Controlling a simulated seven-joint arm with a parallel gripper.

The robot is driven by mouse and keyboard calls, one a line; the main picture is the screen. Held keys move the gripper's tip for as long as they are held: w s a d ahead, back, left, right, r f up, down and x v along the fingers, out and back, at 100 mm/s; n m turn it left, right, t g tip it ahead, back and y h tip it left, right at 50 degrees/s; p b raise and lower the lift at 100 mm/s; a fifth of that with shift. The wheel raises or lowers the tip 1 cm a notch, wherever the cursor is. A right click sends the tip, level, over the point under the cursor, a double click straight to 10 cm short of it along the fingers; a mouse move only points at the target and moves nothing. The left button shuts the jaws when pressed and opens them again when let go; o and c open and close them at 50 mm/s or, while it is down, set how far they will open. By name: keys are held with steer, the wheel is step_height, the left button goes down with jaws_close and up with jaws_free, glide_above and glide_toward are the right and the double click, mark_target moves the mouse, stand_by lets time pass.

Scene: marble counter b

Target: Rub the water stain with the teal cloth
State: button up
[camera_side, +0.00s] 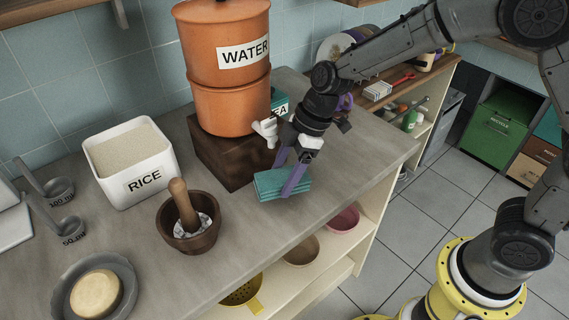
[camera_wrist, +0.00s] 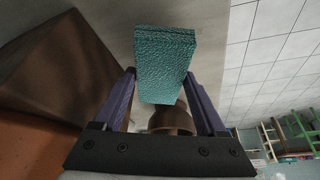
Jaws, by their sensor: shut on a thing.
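The teal cloth (camera_side: 268,184) is a folded, thick pad near the front edge of the counter, right of the mortar. My gripper (camera_side: 293,176) is shut on it, with its purple fingers on either side of the cloth. In the wrist view the cloth (camera_wrist: 166,62) sits between the two fingers of my gripper (camera_wrist: 163,88). I cannot tell whether the cloth touches the counter. I cannot make out the water stain in either view.
An orange water dispenser (camera_side: 228,98) stands on a dark wooden block (camera_side: 226,160) just behind the cloth. A wooden mortar with pestle (camera_side: 188,228) and a white rice bin (camera_side: 132,165) stand to the left. Bare counter (camera_side: 245,225) lies in front, ending at an edge above open shelves.

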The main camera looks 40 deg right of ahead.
mark_target(299, 220)
step_height(299, 220, down, 3)
steer(key=shift+f, duration=0.15)
steer(key=shift+s+f, duration=0.45)
steer(key=shift+s, duration=0.1)
steer(key=shift+s+f, duration=0.15)
steer(key=shift+s, duration=2.9)
steer(key=shift+w, duration=3.4)
steer(key=shift+w+r, duration=0.2)
steer(key=shift+w, duration=0.05)
steer(key=shift+s+r, duration=0.1)
steer(key=shift+r, duration=3.85)
